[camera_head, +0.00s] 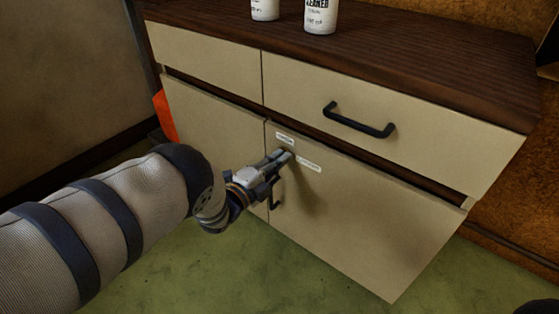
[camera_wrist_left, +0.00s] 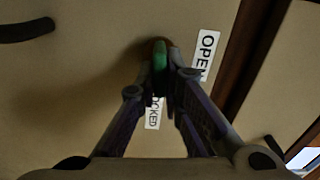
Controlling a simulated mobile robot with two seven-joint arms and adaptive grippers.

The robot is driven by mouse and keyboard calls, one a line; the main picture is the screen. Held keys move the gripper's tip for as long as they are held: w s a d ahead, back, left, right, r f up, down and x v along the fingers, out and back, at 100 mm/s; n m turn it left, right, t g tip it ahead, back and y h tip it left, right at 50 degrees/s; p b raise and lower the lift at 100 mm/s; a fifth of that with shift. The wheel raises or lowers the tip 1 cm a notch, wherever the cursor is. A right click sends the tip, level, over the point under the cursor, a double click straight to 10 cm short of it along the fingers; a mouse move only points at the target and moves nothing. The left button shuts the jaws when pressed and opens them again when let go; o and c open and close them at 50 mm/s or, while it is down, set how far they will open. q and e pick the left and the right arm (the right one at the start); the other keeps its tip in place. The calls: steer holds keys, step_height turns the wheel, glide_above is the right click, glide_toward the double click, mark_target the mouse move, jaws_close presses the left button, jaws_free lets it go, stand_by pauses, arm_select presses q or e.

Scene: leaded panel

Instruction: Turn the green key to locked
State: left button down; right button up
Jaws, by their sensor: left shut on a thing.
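The green key (camera_wrist_left: 160,55) shows in the left wrist view at a round brown lock on the cabinet's lower door. My left gripper (camera_wrist_left: 163,82) is shut on it, with its fingertips close to the door. The key's visible part runs roughly up and down in that view. The OPEN label (camera_wrist_left: 207,50) is to its right, and the LOCKED label (camera_wrist_left: 154,114) is below it, partly covered by a finger. In the head view my left gripper (camera_head: 286,156) hides the key, and two small white labels lie above (camera_head: 285,138) and right (camera_head: 310,162) of the fingertips.
A black door handle (camera_head: 275,193) is just below the gripper. A drawer handle (camera_head: 358,121) sticks out above right. White bottles (camera_head: 320,15) stand on the wooden top (camera_head: 430,58). An orange-red object (camera_head: 165,117) is at the cabinet's left side. Green floor (camera_head: 300,275) is clear in front.

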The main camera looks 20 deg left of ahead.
arm_select(q)
steer(key=c, duration=1.7)
jaws_free()
steer(key=shift+a, duration=0.1)
steer(key=v, duration=1.2)
